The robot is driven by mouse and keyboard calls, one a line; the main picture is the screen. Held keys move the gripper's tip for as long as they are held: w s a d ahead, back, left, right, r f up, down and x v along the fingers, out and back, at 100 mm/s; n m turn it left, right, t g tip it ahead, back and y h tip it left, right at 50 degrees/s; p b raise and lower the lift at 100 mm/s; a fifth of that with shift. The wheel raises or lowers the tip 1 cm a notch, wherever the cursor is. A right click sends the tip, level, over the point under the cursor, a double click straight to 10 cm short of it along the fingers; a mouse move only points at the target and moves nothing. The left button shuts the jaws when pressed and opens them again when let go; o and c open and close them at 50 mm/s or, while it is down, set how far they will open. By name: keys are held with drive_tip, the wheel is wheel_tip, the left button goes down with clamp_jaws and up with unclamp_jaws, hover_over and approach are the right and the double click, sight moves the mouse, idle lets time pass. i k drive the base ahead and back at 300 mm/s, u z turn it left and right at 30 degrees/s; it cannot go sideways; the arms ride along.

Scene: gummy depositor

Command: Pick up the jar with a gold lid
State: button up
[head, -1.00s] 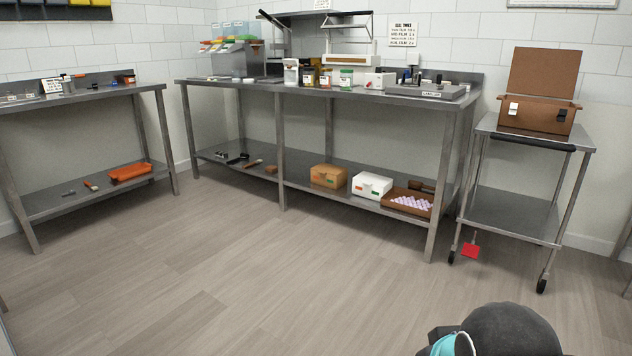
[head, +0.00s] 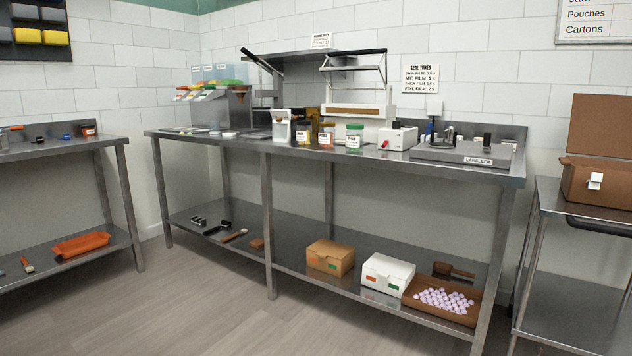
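A jar that appears to have a gold lid (head: 326,135) stands upright on the top of the middle steel bench (head: 400,163). It has amber contents and a pale label, and is small in view. It stands between a dark-lidded jar (head: 302,133) on its left and a green-lidded jar (head: 354,139) on its right. My gripper is not in view.
A white-topped container (head: 281,127), a white box with a red knob (head: 397,138) and a labeller (head: 465,152) share the benchtop. Boxes and a brown tray (head: 440,311) sit on the lower shelf. A cart (head: 580,210) stands right. Floor (head: 200,310) in front is clear.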

sight(327, 136)
drive_tip(key=u, duration=1.1)
drive_tip(key=i, duration=3.8)
drive_tip(key=z, duration=1.85)
